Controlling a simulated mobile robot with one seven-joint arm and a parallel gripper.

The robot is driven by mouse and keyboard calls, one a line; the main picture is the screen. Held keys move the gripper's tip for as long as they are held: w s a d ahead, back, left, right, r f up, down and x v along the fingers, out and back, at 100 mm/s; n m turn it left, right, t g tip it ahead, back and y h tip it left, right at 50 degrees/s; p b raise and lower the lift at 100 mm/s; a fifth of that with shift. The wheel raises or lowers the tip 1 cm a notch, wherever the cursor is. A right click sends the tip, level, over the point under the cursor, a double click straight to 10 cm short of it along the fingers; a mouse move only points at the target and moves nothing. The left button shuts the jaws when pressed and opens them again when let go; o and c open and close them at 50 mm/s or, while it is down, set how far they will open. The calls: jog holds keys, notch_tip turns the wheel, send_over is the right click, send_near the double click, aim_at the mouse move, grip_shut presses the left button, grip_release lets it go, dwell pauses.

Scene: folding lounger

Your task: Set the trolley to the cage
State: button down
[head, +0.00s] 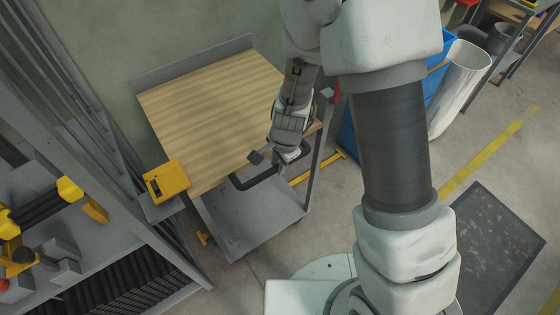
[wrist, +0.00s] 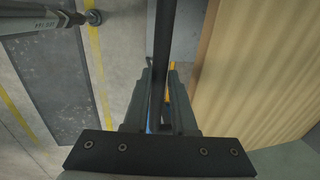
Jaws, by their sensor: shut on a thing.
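The trolley has a wooden top (head: 210,110), a grey raised back edge and a grey lower shelf (head: 250,215). A black handle bar (head: 252,182) runs along its near side. My gripper (head: 284,160) is shut on the handle near the trolley's right corner. In the wrist view the dark handle bar (wrist: 164,40) passes between the fingers (wrist: 160,95), with the wooden top (wrist: 250,70) to the right. I cannot tell for sure which structure is the cage; a grey metal frame with upright bars (head: 75,85) stands left of the trolley.
A grey rack (head: 100,238) with yellow-and-black tools (head: 70,190) stands close on the left. A blue bin (head: 438,85) and white bin (head: 461,80) stand right. A dark mat (head: 495,250) lies on open floor.

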jog(key=c, duration=0.8)
grip_release()
jog(key=shift+s+a, duration=0.25)
jog(key=shift+a, duration=0.05)
jog(key=shift+o, duration=0.4)
jog(key=shift+d, duration=0.1)
jog(key=shift+w+r, duration=0.1)
notch_tip(320, 180, up, 17)
jog(key=s+d+p, duration=0.2)
jog(key=p, duration=0.4)
jog(key=shift+s, duration=0.35)
jog(key=s+d+r+n+t, duration=0.1)
jog(key=s+d+r+n, duration=0.2)
jog(key=r, duration=0.3)
jog(key=s+d+r+n+t, duration=0.1)
jog(key=s+d+r+n, duration=0.3)
jog(key=d+r, duration=0.2)
jog(key=s+d+r+n+t+h, duration=0.1)
jog(key=s+d+r+n, duration=0.2)
jog(key=r, duration=0.4)
jog(key=shift+s+d+r+n+t, duration=0.4)
jog(key=shift+s+d, duration=0.45)
jog(key=shift+d, duration=0.1)
